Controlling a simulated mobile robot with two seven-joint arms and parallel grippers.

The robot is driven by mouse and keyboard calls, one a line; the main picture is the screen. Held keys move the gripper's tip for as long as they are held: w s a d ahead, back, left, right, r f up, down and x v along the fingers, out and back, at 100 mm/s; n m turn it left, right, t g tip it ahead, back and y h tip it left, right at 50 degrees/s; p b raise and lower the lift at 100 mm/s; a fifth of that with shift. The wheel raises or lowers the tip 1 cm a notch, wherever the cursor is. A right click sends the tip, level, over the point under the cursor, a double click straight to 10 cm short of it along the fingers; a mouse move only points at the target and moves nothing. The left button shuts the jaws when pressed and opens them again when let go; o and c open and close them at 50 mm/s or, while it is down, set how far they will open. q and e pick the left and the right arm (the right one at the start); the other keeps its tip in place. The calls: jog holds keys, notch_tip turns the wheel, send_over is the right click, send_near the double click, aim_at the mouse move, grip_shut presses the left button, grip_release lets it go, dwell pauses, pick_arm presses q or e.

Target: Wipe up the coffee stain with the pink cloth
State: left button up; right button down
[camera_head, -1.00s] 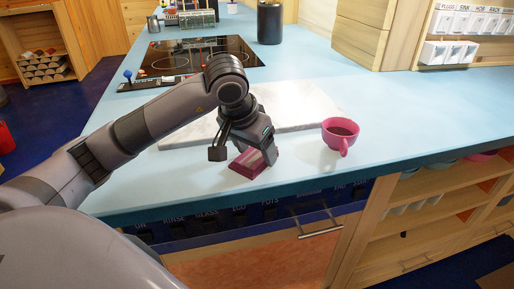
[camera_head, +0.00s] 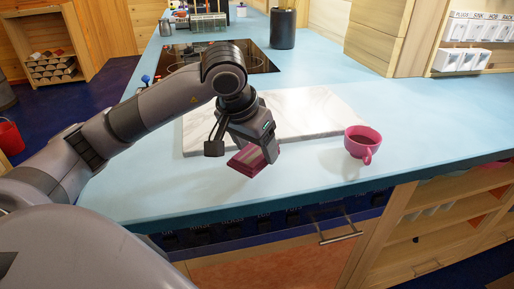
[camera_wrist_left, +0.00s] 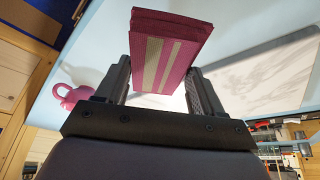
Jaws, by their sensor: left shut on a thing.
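The pink cloth (camera_head: 243,164) is a folded, dark pink block with pale stripes. It also shows in the left wrist view (camera_wrist_left: 165,50) between the fingers. My left gripper (camera_head: 254,147) is shut on it and holds it over the front part of the light blue counter (camera_head: 310,185), near the front edge of the marble board. In the left wrist view my gripper's fingers (camera_wrist_left: 160,90) stand on both sides of the cloth. I cannot tell whether the cloth touches the counter. I see no coffee stain; the arm and cloth hide part of the counter.
A pink cup (camera_head: 360,147) with dark liquid stands to the right of the cloth. The white marble board (camera_head: 310,110) lies behind the gripper. A black hob (camera_head: 258,62) and a dark canister (camera_head: 283,30) are farther back. Counter right of the cup is clear.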

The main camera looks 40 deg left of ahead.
pick_arm(q)
notch_tip(320, 180, up, 2)
jog(key=shift+p, duration=0.5)
jog(key=shift+r+p, duration=0.65)
jog(key=shift+r, duration=0.35)
